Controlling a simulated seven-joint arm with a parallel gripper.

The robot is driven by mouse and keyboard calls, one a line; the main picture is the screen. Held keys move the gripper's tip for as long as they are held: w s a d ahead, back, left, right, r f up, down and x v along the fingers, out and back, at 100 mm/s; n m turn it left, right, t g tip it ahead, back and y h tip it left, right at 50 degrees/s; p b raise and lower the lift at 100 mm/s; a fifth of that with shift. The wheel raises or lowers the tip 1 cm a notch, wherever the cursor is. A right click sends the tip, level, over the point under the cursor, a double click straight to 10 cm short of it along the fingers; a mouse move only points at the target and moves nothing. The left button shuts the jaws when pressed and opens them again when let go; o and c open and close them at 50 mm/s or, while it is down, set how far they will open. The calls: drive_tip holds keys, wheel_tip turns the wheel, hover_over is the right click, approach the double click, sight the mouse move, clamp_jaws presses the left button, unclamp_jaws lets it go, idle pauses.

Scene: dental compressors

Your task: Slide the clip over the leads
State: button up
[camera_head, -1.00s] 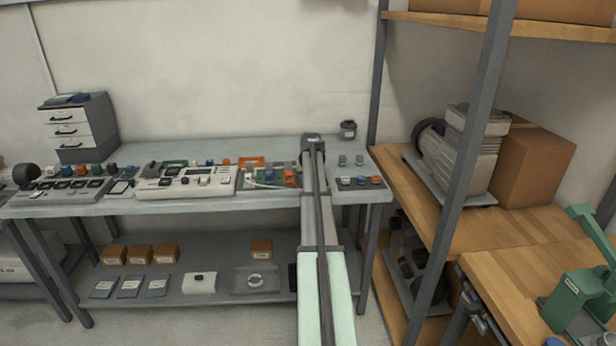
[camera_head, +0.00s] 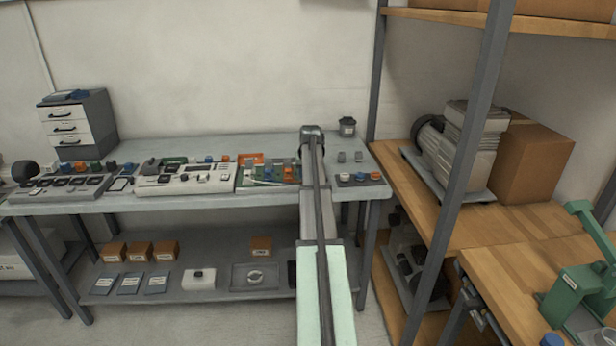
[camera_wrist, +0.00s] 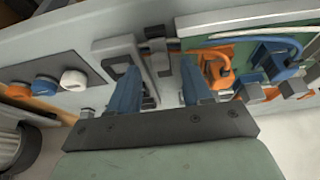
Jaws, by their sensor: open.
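My gripper (camera_wrist: 160,92) is open, with two blue fingers spread apart above the bench. In the wrist view a small grey clip-like piece (camera_wrist: 157,52) stands beyond the fingers, roughly between them; I cannot tell for sure that it is the clip. A blue lead (camera_wrist: 275,55) loops farther right on a green board (camera_wrist: 245,58). Nothing shows held between the fingers. In the head view the end of my arm (camera_head: 312,132) is over the bench, and the fingertips are hidden.
A panel with several coloured knobs (camera_head: 359,178) lies right of my arm on the bench (camera_head: 290,145). A white device (camera_head: 185,178) stands left of the board. A shelf post (camera_head: 375,85) rises at the right.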

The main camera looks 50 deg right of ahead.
drive_tip(key=v, duration=1.2)
drive_tip(key=shift+d, duration=0.1)
